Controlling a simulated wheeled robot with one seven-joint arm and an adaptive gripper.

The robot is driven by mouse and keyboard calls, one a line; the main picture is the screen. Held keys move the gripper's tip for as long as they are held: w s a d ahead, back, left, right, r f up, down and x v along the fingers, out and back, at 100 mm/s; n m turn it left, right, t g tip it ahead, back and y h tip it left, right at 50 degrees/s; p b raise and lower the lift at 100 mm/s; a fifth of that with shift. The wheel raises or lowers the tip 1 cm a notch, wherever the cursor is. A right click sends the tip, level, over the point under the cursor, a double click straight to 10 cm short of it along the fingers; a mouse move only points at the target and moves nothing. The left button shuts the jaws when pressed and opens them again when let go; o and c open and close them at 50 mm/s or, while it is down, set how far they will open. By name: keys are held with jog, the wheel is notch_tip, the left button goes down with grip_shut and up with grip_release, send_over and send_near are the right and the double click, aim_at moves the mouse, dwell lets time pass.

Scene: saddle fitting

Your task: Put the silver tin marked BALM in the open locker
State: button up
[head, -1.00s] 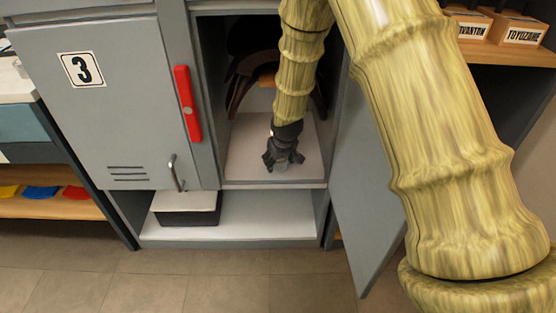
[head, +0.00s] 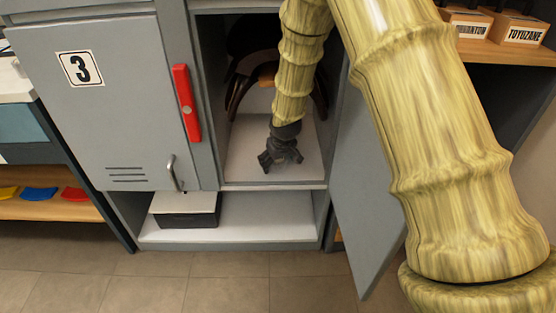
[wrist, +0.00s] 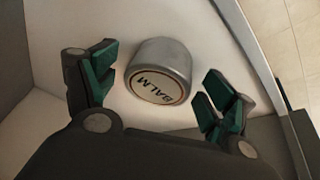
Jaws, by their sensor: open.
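The silver tin marked BALM (wrist: 160,66) stands on the white floor of the open locker (head: 243,163), its lettered lid facing the wrist camera. My gripper (head: 281,163) is inside the locker, low over the floor. Its two fingers are spread apart on either side of the tin, with a visible gap on both sides in the wrist view. In the head view I cannot make out the tin; the gripper hides it.
A dark saddle-like thing (head: 238,88) is at the back of the locker. The open door (head: 365,205) hangs at the right. Closed locker 3 (head: 105,120) with a red bar is on the left. A dark box (head: 187,217) with a pale top is on the lower shelf.

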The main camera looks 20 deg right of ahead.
jog(key=shift+r, duration=0.2)
jog(key=shift+p+v, duration=0.65)
jog(key=shift+v, duration=0.15)
jog(key=s+p, duration=0.1)
jog(key=s, duration=0.3)
jog(key=s+p, duration=0.1)
jog(key=s, duration=0.3)
jog(key=s+p, duration=0.1)
jog(key=s, duration=0.3)
jog(key=shift+a+f, duration=0.25)
jog(key=shift+a, duration=0.1)
jog(key=shift+w, duration=0.1)
jog(key=shift+c, duration=0.2)
